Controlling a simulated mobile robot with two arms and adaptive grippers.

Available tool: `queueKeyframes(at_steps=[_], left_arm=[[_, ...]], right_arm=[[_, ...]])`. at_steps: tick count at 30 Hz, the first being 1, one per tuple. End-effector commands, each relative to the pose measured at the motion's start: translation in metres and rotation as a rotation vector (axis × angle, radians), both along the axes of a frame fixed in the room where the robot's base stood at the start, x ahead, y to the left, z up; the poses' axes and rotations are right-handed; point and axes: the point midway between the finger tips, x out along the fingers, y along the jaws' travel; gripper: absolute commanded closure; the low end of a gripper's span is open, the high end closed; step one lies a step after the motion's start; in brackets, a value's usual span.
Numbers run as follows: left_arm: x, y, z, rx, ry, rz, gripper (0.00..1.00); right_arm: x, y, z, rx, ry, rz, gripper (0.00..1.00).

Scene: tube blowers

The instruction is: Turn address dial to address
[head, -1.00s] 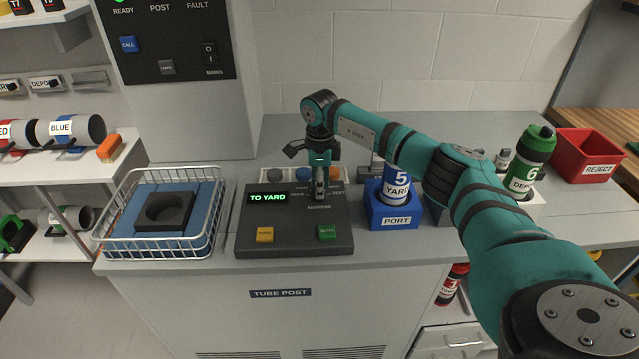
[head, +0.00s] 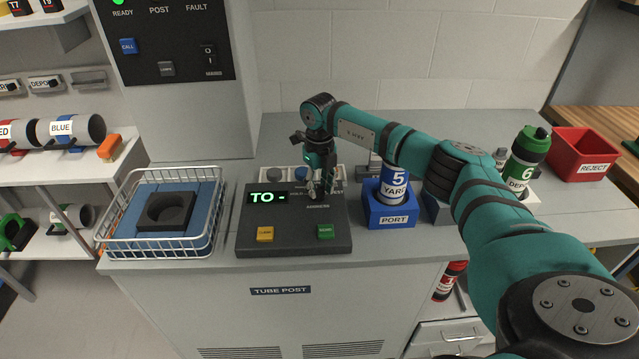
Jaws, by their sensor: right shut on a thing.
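The dark control console (head: 293,240) stands on the grey counter. Its display (head: 268,197) reads "TO -" in green. The address dial at the console's upper right is mostly hidden by my right gripper (head: 320,192), which points down and is shut on it. A yellow button (head: 265,234) and a green button (head: 326,232) sit along the console's front. My left gripper is not in view.
A wire basket (head: 110,244) with a blue liner stands left of the console. A blue port block (head: 391,219) holding a blue and white "5 YARD" carrier (head: 396,184) stands to the right. A green carrier (head: 527,157) and red reject bin (head: 589,152) are further right.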

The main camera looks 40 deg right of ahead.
Motion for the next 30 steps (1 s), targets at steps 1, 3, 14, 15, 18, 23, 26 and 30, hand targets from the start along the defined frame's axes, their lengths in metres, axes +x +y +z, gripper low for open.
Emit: queueKeyframes(at_steps=[1,3,14,15,18,23,26,30], left_arm=[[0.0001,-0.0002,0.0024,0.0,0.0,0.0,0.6],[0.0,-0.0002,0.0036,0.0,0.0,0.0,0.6],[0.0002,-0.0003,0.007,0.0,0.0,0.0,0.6],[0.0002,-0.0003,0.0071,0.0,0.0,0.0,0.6],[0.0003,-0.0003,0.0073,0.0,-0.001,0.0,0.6],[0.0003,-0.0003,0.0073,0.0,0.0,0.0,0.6],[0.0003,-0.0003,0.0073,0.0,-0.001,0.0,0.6],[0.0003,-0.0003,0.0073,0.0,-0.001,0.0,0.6]], right_arm=[[0.0015,-0.0007,0.0037,-0.001,-0.007,-0.035,1.0],[0.0015,-0.0006,0.0037,-0.001,-0.007,-0.081,1.0],[0.0014,-0.0001,0.0033,0.0,-0.009,-0.22,1.0],[0.0014,-0.0001,0.0033,0.0,-0.009,-0.227,1.0],[0.0014,-0.0001,0.0032,0.0,-0.009,-0.238,1.0],[0.0015,-0.0001,0.0032,0.0,-0.01,-0.243,1.0],[0.0015,-0.0001,0.0032,0.0,-0.01,-0.242,1.0],[0.0015,-0.0002,0.0033,0.0,-0.01,-0.242,0.67]])
